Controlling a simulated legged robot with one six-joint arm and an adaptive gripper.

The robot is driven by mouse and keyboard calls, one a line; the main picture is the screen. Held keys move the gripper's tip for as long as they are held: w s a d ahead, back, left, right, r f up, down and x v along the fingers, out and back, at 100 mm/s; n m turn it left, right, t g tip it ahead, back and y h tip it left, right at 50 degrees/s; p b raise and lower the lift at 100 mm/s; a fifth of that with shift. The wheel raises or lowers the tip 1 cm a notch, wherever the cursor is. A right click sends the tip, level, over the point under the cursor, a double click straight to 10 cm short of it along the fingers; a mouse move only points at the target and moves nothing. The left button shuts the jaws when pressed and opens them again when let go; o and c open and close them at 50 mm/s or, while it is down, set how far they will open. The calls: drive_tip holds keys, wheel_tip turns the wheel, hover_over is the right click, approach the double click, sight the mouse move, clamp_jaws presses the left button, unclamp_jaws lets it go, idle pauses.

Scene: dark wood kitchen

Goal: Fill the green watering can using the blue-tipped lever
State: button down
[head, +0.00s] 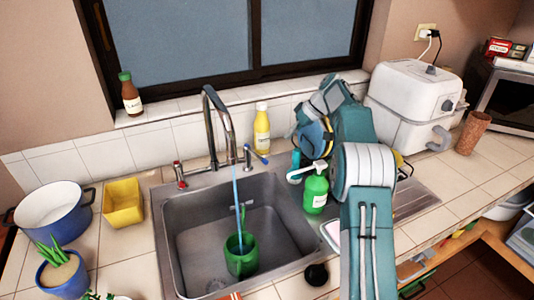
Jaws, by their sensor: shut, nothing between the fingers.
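The green watering can (241,262) stands in the sink basin under the faucet (211,105). A stream of water falls from the spout into its open top. The blue-tipped lever (262,159) is on the right of the faucet base, its blue end pointing right and toward me. The red-tipped lever (178,172) is on the left. My gripper (302,128) is right of the blue-tipped lever and apart from it in the picture. It is shut and empty, with its fingers partly hidden by the wrist. The water level in the can is hard to see.
A green soap bottle (316,190) stands just below my wrist, and a yellow bottle (262,128) stands behind the sink. A yellow container (123,203) and a blue pot (52,212) are at left. A white appliance (414,95) is at right.

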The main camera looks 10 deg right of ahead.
sight(255, 155)
drive_tip(key=a+f, duration=0.5)
drive_tip(key=a, duration=0.2)
drive_tip(key=shift+s+f, duration=0.35)
drive_tip(key=shift+f, duration=0.05)
drive_tip(key=shift+d, duration=0.1)
